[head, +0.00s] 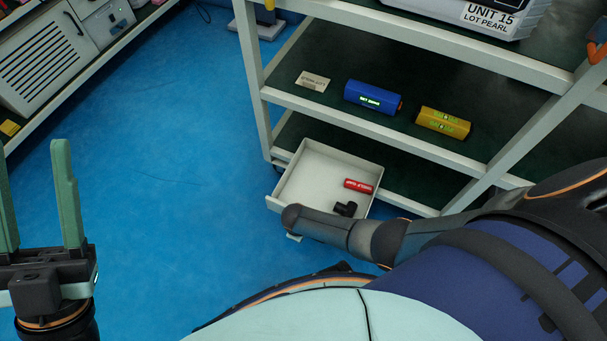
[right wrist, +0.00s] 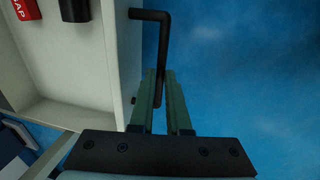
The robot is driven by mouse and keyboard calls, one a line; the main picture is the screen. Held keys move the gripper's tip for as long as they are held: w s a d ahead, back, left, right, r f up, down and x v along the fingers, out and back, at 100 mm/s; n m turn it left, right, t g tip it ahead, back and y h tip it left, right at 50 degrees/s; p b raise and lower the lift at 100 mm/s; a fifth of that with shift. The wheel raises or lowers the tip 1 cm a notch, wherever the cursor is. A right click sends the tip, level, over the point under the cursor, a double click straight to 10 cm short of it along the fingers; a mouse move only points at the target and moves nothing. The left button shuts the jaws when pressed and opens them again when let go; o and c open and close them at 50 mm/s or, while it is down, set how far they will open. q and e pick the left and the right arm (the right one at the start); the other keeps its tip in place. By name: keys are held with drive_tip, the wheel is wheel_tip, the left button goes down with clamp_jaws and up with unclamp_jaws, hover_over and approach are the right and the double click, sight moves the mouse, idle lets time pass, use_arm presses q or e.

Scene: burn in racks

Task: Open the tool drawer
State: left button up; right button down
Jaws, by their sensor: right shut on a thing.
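The tool drawer (head: 312,178) is a white tray pulled out from under the shelf rack, showing its inside. It holds a small red cylinder (head: 358,186) and a black part (head: 345,209). In the right wrist view, the drawer's front wall (right wrist: 127,60) carries a black bar handle (right wrist: 164,45). My right gripper (right wrist: 161,80) is shut on that handle. In the head view my right arm hides the handle and most of this gripper. My left gripper (head: 36,195) is open and empty at the left, away from the drawer.
A shelf rack (head: 365,128) stands over the drawer, with a blue device (head: 372,97), a yellow device (head: 443,122) and a tag (head: 312,81) on its shelf. Another bench with equipment (head: 45,55) stands at upper left. Blue floor (head: 165,165) between them is clear.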

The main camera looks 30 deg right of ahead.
drive_tip(key=shift+s, duration=0.1)
drive_tip(key=c, duration=0.9)
unclamp_jaws()
drive_tip(key=shift+r, duration=0.1)
